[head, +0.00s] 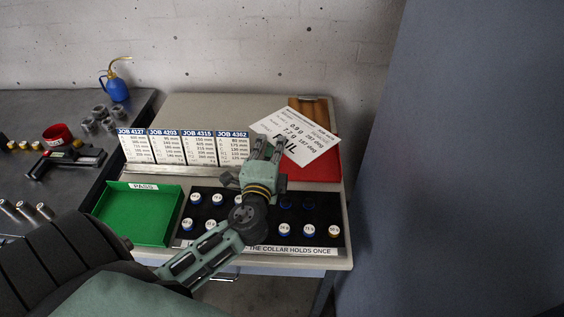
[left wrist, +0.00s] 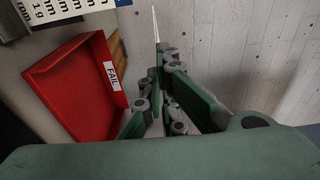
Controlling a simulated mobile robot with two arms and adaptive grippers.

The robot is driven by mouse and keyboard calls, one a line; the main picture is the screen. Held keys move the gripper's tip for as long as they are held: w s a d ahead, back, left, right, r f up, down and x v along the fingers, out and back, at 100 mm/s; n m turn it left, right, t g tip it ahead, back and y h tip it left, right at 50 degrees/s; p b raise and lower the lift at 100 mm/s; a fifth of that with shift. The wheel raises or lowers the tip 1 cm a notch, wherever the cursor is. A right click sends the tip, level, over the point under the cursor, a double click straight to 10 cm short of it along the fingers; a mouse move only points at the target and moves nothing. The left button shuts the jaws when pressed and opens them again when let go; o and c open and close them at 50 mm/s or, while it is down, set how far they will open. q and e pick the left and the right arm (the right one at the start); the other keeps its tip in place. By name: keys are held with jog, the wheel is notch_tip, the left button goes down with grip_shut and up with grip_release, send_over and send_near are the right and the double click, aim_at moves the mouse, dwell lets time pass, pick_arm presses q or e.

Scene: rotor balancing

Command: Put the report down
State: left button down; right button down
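The report (head: 297,133) is a white printed card with a large FAIL on it. It is tilted in the head view and covers part of the red tray (head: 328,172). My left gripper (head: 265,147) is shut on the report's near left edge. In the left wrist view the report (left wrist: 155,24) shows edge-on as a thin upright sliver between the fingertips (left wrist: 159,48). The red tray (left wrist: 58,88), labelled FAIL, lies beside the fingers there and looks empty where visible. The report appears held above the tray; the exact gap cannot be told. My right gripper is not in view.
Job cards (head: 184,146) stand in a row left of my gripper. A green PASS tray (head: 138,214) looks empty. A black rack (head: 263,232) holds several capped weights below my arm. A blue oil can (head: 117,89) stands on the left bench. A grey wall panel (head: 460,160) bounds the right.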

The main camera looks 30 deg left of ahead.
pick_arm(q)
notch_tip(320, 180, down, 6)
jog(key=shift+b, duration=0.4)
jog(key=shift+f, duration=0.1)
jog(key=shift+f+b, duration=0.6)
jog(key=shift+b, duration=0.1)
jog(key=c, duration=2)
grip_release()
jog(key=shift+r, duration=0.1)
